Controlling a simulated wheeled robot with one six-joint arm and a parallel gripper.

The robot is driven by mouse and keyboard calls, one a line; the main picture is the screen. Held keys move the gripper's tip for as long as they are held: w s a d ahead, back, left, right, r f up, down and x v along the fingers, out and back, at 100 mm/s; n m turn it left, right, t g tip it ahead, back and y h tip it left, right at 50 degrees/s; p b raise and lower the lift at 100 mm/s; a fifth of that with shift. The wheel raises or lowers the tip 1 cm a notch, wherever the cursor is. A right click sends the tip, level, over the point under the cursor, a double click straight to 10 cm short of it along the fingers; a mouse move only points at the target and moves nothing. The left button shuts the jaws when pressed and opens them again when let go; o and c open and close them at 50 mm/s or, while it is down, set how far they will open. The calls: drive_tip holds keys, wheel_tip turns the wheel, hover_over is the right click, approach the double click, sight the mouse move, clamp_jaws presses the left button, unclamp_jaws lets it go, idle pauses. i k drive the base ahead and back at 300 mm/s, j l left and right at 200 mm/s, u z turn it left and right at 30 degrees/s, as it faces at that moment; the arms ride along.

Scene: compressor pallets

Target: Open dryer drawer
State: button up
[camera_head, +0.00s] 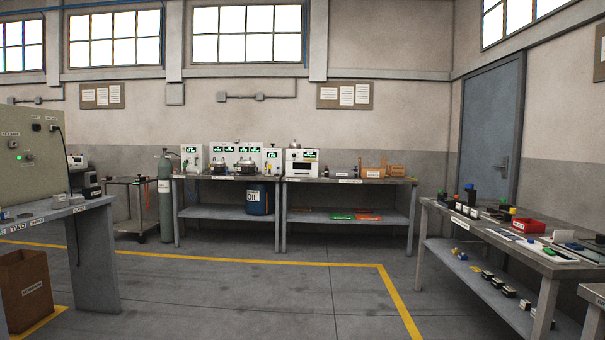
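My gripper is not in view. No drawer labelled as the dryer's can be read from this distance.
The back benches (347,181) hold several instruments, and a blue oil drum (260,199) stands on a lower shelf. A grey cylinder (165,200) stands left of them. A right workbench (500,238) holds small parts. The middle floor (225,290) is clear.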

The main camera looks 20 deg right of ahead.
sight(294, 169)
drive_tip(key=i+l+z, duration=0.4)
drive_tip(key=i, duration=0.2)
drive_tip(key=i+l+z, duration=0.25)
drive_tip(key=i, duration=0.6)
drive_tip(key=i+z, duration=0.3)
drive_tip(key=i, duration=2.25)
drive_tip(key=i+u, duration=0.1)
drive_tip(key=i, duration=1.6)
drive_tip(key=i+l+u, duration=0.15)
drive_tip(key=i+u, duration=0.2)
drive_tip(key=i, duration=0.15)
drive_tip(key=i+l+u, duration=0.35)
drive_tip(key=i, duration=0.15)
drive_tip(key=i+l+u, duration=0.4)
drive_tip(key=i+j, duration=0.05)
drive_tip(key=i, duration=0.05)
